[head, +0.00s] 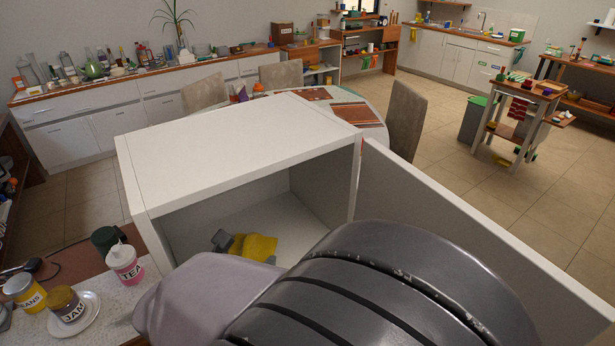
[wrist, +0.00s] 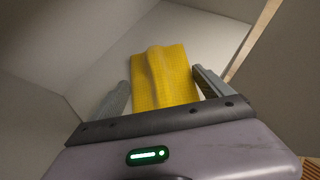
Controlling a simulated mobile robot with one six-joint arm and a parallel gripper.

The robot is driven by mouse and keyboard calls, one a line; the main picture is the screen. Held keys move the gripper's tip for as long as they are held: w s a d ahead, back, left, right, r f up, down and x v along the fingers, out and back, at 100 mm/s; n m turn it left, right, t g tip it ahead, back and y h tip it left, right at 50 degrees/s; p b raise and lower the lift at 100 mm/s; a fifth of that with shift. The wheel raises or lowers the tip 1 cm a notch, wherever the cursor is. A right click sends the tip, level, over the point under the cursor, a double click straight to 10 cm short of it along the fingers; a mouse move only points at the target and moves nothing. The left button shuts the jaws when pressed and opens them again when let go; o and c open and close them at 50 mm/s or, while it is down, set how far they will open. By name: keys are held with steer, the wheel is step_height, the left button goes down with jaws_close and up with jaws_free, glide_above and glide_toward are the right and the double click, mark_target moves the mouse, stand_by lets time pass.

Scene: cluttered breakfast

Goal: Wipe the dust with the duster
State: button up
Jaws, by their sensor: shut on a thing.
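My gripper (wrist: 163,92) is shut on a yellow duster (wrist: 163,75), which sits between the two grey fingers in the wrist view. The duster also shows in the head view (head: 258,247), inside an open white cabinet (head: 235,160) in front of me. The duster is low in the cabinet, over its pale floor; I cannot tell whether it touches the floor. My arm hides part of the cabinet opening in the head view. I cannot make out any dust in either view.
The cabinet's white door (head: 470,235) stands open at the right. A round table and chairs stand behind the cabinet.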

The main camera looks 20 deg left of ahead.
mark_target(266, 247)
steer(key=shift+w+d+r, duration=0.15)
steer(key=shift+w+r, duration=0.15)
steer(key=shift+w, duration=0.05)
steer(key=shift+w+d+f+b, duration=0.25)
steer(key=shift+w+d+b, duration=0.55)
steer(key=shift+w+d, duration=0.45)
steer(key=shift+w+d+f+b, duration=0.2)
steer(key=shift+w+d+b, duration=0.35)
steer(key=shift+w+d, duration=0.75)
steer(key=shift+w+d+f+b, duration=0.15)
steer(key=shift+w+d+b, duration=0.35)
steer(key=shift+w+d, duration=0.75)
steer(key=r+p, duration=0.1)
steer(key=r, duration=0.1)
steer(key=r+p, duration=0.4)
steer(key=shift+w+a, duration=0.15)
steer(key=shift+a, duration=0.1)
steer(key=shift+r, duration=0.1)
steer(key=shift+r+p, duration=0.35)
steer(key=shift+p, duration=0.25)
step_height(266, 247, up, 3)
steer(key=shift+d+f+p, duration=0.1)
steer(key=shift+f+p, duration=0.1)
steer(key=shift+p, duration=0.7)
steer(key=shift+s+f, duration=0.1)
steer(key=shift+s, duration=0.1)
